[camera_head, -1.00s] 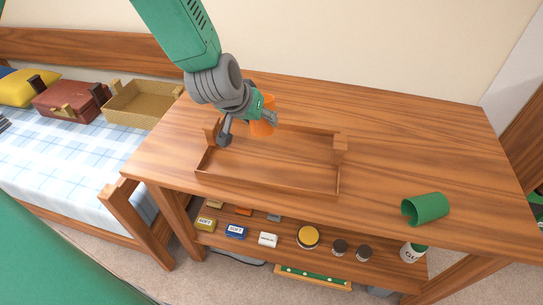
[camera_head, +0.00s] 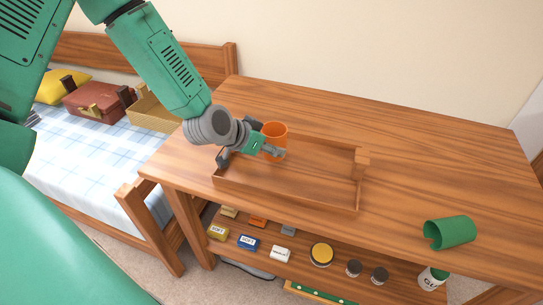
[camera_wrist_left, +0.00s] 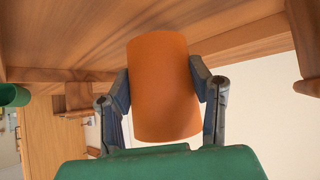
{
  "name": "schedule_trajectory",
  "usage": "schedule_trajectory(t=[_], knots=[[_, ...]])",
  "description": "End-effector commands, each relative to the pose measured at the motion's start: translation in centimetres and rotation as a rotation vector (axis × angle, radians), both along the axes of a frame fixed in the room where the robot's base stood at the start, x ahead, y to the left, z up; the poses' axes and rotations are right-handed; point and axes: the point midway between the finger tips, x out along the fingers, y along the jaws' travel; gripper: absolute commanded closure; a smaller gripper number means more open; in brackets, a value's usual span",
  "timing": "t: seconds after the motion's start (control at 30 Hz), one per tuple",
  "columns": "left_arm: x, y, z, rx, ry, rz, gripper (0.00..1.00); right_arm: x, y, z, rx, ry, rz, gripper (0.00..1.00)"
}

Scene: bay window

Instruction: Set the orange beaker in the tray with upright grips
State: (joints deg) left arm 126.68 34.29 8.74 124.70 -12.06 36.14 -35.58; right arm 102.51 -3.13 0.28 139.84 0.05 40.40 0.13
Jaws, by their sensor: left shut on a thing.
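The orange beaker (camera_head: 276,131) is upright at the left end of the wooden tray (camera_head: 290,195), over its floor or its far wall; whether its base touches the tray cannot be told. The tray has an upright grip (camera_head: 361,164) at its right end; the left one is mostly hidden behind my gripper. My left gripper (camera_head: 256,154) is shut on the orange beaker. In the left wrist view the beaker (camera_wrist_left: 164,88) is between both fingers (camera_wrist_left: 165,95). My right gripper is not in view.
A green beaker (camera_head: 450,232) lies on its side at the table's (camera_head: 400,130) front right. A shelf below holds boxes and jars (camera_head: 321,254). On the bed at left are a red case (camera_head: 95,102) and a box (camera_head: 150,115). The table's back right is clear.

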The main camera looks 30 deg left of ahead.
Motion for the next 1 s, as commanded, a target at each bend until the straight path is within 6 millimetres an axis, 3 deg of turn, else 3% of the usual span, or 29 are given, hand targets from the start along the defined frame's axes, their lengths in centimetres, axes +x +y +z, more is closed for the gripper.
schedule_trajectory(t=[0.2, 0.47, 0.5, 0.53, 0.87, 1.0], knots=[[0.0, 0.0, -3.2, 0.000, 0.002, 0.001, 0.86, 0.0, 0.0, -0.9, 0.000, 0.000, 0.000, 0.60], [0.0, 0.1, -3.2, -0.001, 0.001, 0.001, 0.86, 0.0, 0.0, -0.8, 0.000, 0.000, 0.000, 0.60], [0.0, 0.1, -3.2, -0.001, 0.002, 0.001, 0.43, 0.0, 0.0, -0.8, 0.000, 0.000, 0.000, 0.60], [0.0, 0.1, -3.2, -0.001, 0.002, 0.001, 0.33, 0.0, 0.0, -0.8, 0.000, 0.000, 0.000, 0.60], [-0.1, 0.1, -3.0, 0.000, 0.001, 0.001, 0.33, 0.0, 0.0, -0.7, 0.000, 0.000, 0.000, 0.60], [-0.9, 0.4, -2.1, -0.001, 0.001, 0.001, 0.33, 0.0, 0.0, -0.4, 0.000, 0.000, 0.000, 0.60]])
